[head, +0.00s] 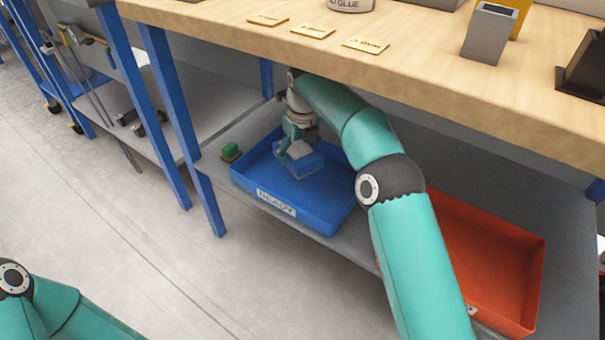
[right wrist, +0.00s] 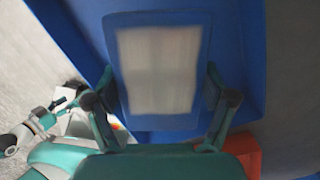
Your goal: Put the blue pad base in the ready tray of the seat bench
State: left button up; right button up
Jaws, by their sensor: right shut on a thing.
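The blue pad base (head: 306,162) is a small blue block in the head view. My right gripper (head: 298,150) is shut on it, reaching in under the bench top. It is over the blue ready tray (head: 318,216), whose front wall carries a READY label. I cannot tell whether the base touches the tray floor. In the right wrist view the pad base (right wrist: 158,68) shows a blurred pale face with a blue border, between the fingers of the right gripper (right wrist: 157,88).
A red-orange tray (head: 490,262) stands right of the blue tray on the grey lower shelf (head: 400,150). A small green block (head: 230,149) is left of the blue tray. The wooden bench top (head: 400,70) overhangs the tray; a blue leg (head: 170,95) stands to the left.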

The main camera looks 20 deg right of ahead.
jog(key=b, duration=0.2)
send_over(303, 180)
notch_tip(303, 180, down, 4)
jog(key=shift+f, duration=0.1)
notch_tip(303, 180, down, 4)
jog(key=shift+d+r+b, duration=0.1)
jog(key=shift+r+b, duration=0.05)
jog(key=shift+b, duration=0.95)
jog(key=shift+r, duration=0.1)
jog(key=o, duration=1.4)
